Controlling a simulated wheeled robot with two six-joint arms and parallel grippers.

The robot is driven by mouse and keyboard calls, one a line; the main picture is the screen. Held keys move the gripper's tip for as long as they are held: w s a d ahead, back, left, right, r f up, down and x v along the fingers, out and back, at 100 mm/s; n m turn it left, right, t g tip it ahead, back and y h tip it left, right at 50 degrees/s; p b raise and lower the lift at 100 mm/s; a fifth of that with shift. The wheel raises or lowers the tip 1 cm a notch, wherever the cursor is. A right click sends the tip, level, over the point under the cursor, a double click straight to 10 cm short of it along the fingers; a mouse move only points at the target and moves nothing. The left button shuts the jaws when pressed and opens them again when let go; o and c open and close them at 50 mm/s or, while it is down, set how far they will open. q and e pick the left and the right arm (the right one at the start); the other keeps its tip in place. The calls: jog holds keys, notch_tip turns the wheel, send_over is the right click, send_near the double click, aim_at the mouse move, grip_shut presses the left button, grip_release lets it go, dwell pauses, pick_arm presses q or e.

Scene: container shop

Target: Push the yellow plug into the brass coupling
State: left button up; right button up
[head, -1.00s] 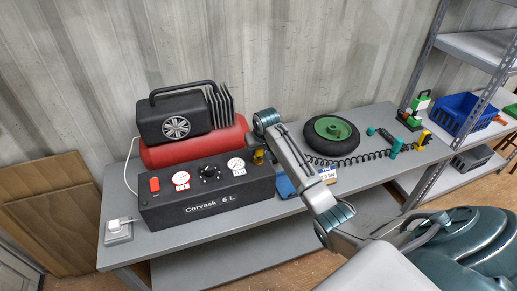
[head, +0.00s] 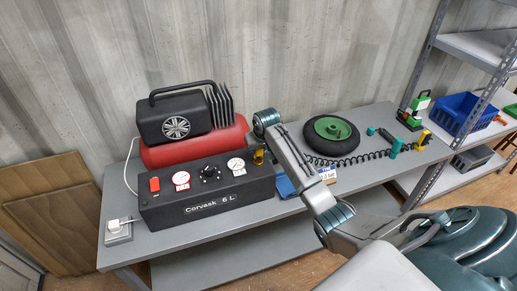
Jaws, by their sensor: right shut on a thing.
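My right arm reaches in from the right, and its wrist bends down beside the right end of the black Corvask compressor panel (head: 207,196). The right gripper (head: 262,150) is mostly hidden behind my own wrist and forearm. A small yellow-gold piece (head: 258,157) shows there, close to the panel's end. It looks like the yellow plug in my shut jaws, but its outline is too small to be sure. The brass coupling cannot be made out separately, so I cannot tell whether the plug touches it. My left gripper is out of view.
A black coiled hose (head: 350,159) runs from behind my forearm to a teal tool (head: 396,147). A wheel with a green hub (head: 331,133) lies behind it. A blue item (head: 286,187) lies near my forearm. The front strip of the grey bench (head: 185,232) is clear.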

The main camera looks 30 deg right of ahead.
jog(key=shift+f, duration=0.5)
jog(key=o, duration=1)
jog(key=shift+r, duration=0.1)
jog(key=shift+s+r+b, duration=0.15)
jog(key=shift+r+b, duration=0.15)
jog(key=shift+b, duration=0.1)
jog(key=b+v, duration=0.3)
jog(key=v, duration=0.7)
jog(key=shift+s, duration=0.1)
